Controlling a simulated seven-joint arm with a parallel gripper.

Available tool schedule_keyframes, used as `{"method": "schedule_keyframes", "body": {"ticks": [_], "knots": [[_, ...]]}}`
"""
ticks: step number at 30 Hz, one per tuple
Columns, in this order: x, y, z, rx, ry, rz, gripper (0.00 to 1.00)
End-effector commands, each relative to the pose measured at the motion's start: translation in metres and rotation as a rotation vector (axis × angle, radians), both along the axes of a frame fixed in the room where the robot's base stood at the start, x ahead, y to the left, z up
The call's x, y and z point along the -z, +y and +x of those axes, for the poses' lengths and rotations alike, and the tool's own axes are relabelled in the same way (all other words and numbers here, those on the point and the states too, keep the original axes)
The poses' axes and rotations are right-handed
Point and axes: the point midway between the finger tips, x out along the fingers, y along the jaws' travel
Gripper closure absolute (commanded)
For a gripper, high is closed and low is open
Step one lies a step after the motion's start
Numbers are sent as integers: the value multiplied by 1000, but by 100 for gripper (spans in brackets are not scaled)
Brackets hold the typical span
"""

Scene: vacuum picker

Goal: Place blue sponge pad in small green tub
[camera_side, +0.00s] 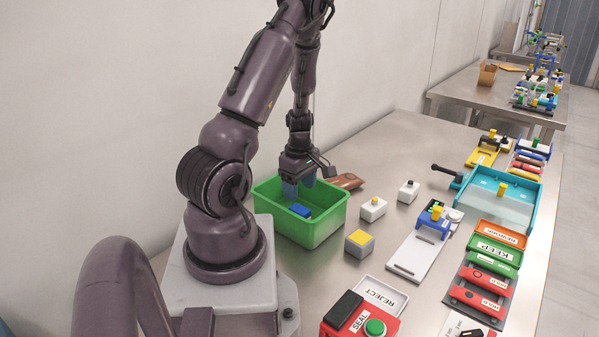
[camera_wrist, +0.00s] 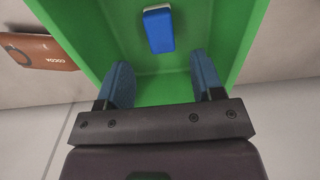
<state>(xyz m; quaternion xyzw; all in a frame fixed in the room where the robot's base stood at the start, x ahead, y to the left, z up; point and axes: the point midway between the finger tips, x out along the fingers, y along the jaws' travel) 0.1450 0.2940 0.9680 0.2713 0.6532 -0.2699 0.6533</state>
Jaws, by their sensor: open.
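The blue sponge pad (camera_side: 299,210) lies inside the green tub (camera_side: 314,233), on its floor. In the wrist view the pad (camera_wrist: 159,31) shows a blue face with a pale edge, beyond my fingertips and apart from them. The tub (camera_wrist: 85,40) surrounds it in that view. My gripper (camera_side: 299,187) is over the tub, with its blue fingers reaching down at the rim level or just inside. In the wrist view the two fingers of my gripper (camera_wrist: 164,82) are spread wide with nothing between them.
A brown pouch (camera_side: 345,182) marked COCOA lies behind the tub. White blocks (camera_side: 373,208) and a grey block with a yellow top (camera_side: 359,242) stand to its right. A red SEAL box (camera_side: 360,318) and a white REJECT tray (camera_side: 383,296) are at the front.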

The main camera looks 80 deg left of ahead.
Motion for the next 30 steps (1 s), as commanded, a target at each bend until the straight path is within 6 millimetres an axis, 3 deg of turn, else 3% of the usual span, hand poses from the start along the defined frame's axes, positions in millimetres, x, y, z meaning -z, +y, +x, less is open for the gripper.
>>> {"method": "schedule_keyframes", "body": {"ticks": [3,10,14,17,22,26,30], "knots": [[-24,0,1,2,-3,3,39],[-48,-1,2,11,-5,1,39],[-69,-18,26,151,-53,1,39],[-100,-51,60,402,-129,12,39],[-167,-136,102,989,-249,81,39],[-210,-200,103,1439,-299,188,39],[-243,-253,85,1865,-302,342,39]]}}
